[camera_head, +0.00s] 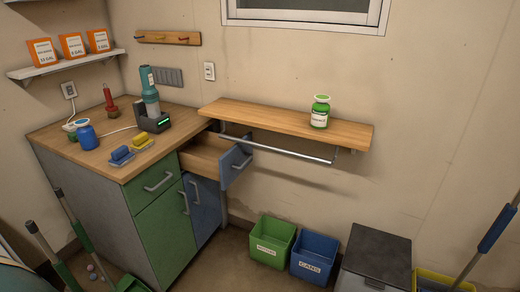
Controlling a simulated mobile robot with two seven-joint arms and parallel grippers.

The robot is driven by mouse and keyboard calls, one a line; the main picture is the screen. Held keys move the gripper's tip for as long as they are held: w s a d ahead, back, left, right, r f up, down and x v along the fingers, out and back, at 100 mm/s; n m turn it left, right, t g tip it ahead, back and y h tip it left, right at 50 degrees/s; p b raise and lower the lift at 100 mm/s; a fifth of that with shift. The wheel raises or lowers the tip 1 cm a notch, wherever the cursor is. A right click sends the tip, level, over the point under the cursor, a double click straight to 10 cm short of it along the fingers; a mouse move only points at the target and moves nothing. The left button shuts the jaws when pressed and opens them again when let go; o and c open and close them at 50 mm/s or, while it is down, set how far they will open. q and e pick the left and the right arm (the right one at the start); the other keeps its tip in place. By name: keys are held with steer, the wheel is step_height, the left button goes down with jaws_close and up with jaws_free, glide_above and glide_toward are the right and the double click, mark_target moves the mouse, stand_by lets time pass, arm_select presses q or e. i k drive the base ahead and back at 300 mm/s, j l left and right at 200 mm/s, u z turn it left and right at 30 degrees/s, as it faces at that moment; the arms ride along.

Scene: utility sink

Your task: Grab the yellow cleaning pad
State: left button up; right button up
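The yellow cleaning pad (142,138) lies on the wooden countertop near its front edge. It looks like a small yellow block with a grey-blue underside. A similar blue pad (121,155) lies just to its left and nearer to me, apart from it. Neither of my grippers shows in the head view, and nothing touches the yellow pad.
Behind the pad stands a teal device in a dark dock (152,122). A blue jar (86,134) and a red bottle (110,100) stand left. A blue-fronted drawer (236,165) is open, right of the counter. A wooden shelf (270,122) holds a green-lidded jar (320,112).

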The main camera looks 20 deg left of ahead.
mark_target(141, 142)
steer(key=u, duration=1.65)
